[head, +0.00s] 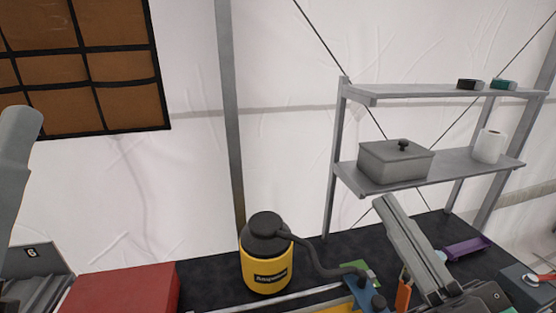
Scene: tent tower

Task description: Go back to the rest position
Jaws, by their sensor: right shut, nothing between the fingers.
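My right arm comes up from the bottom edge at the lower right. Its pale grey link leans up and left in front of the bench, and my right gripper (486,297) is low in the picture, dark grey and partly cut off by the bottom edge. It is shut and holds nothing. Its fingertips are hard to make out. A pale link of my left arm stands at the left edge. My left gripper does not show.
The dark bench (212,273) bears a red box (125,288), a yellow canister (265,268) with a black hose, a purple tray (468,246) and small tools near my right arm. A metal shelf (440,91) with a grey lidded box (396,161) and white roll (489,146) stands behind.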

